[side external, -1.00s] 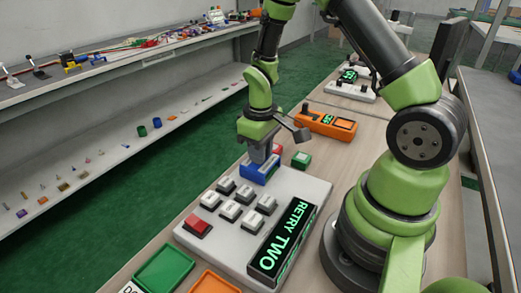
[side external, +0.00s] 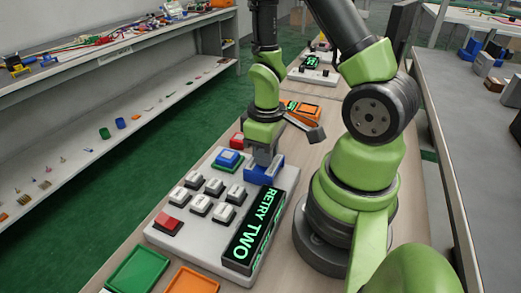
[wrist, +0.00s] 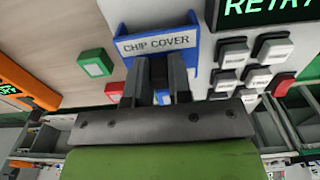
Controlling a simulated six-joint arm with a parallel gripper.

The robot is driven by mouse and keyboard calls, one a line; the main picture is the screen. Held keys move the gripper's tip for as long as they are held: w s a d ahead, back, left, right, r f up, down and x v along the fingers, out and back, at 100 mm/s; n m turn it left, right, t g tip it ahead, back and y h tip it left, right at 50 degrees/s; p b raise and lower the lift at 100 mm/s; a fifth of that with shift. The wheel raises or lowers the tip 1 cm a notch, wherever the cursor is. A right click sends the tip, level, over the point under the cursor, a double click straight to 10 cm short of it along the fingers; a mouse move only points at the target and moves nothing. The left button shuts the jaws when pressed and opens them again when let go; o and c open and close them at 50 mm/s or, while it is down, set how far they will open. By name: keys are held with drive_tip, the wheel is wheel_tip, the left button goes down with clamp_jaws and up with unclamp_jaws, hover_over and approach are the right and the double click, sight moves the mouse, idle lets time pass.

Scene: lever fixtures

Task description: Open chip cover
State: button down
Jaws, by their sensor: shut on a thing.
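The blue chip cover (side external: 264,173) sits at the far right end of the white panel (side external: 205,252). In the wrist view, its white "CHIP COVER" label (wrist: 156,42) faces me. My gripper (side external: 264,158) is above the cover and shut on its raised middle part. In the wrist view, the two fingers (wrist: 160,85) close around a dark part of the cover just below the label. The exact grip contact is partly hidden by the fingers.
White keys (side external: 205,193) and a red key (side external: 168,223) stand on the panel beside a "RETRY TWO" display (side external: 260,225). A red cube (side external: 237,139) is behind the panel. A green cube (wrist: 95,66) shows in the wrist view. An orange device (side external: 305,110) lies farther back.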

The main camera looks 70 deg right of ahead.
drive_tip(key=shift+s, duration=0.2)
drive_tip(key=c, duration=1)
unclamp_jaws()
drive_tip(key=shift+c, duration=0.2)
wheel_tip(320, 180, up, 10)
drive_tip(key=s+a+r+m+t+y, duration=0.2)
drive_tip(key=a+r+t, duration=0.5)
drive_tip(key=r, duration=0.7)
drive_tip(key=shift+s+a+m, duration=0.55)
drive_tip(key=shift+a+m, duration=0.45)
drive_tip(key=shift+a, duration=0.15)
